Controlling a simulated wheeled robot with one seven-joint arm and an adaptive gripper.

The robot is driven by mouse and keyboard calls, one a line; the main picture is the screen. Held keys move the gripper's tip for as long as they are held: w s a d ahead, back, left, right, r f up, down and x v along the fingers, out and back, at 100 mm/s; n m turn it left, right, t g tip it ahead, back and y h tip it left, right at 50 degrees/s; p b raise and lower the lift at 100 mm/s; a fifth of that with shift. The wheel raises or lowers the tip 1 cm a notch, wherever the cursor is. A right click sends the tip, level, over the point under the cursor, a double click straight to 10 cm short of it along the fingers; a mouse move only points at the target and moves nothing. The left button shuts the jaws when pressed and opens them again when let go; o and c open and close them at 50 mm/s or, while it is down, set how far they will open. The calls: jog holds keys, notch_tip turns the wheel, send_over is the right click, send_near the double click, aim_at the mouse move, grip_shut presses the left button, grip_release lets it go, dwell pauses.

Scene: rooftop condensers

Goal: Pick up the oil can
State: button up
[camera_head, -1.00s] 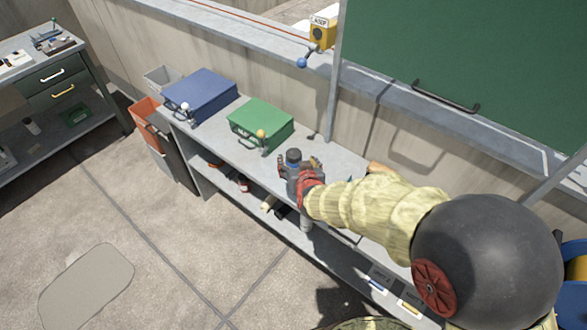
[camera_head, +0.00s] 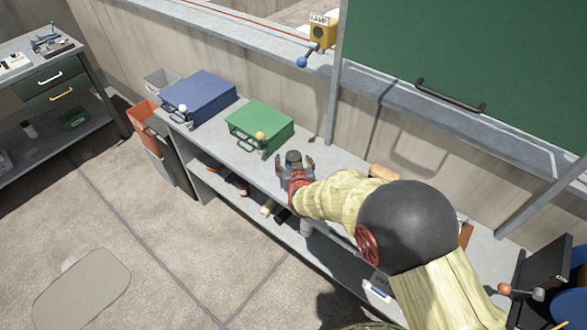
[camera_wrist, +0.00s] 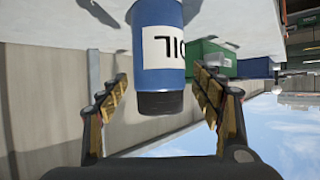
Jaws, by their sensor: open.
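The oil can (camera_wrist: 158,45) is a blue cylinder with a white label and a dark cap, and it shows upside down in the wrist view. In the head view only its dark top (camera_head: 293,157) shows clearly, on the grey bench. My gripper (camera_wrist: 158,95) is open, with one finger on each side of the can and a visible gap at both sides. In the head view my gripper (camera_head: 294,168) is at the can, and its wrist hides the can's lower part.
A green case (camera_head: 260,124) and a blue case (camera_head: 199,95) stand to the left on the bench (camera_head: 228,158). The wall is close behind. A green board (camera_head: 460,70) hangs at upper right. A lamp box (camera_head: 322,33) sits on the ledge. Items lie on the lower shelf.

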jog(key=c, duration=0.4)
jog(key=c, duration=1.1)
jog(key=shift+r, duration=0.1)
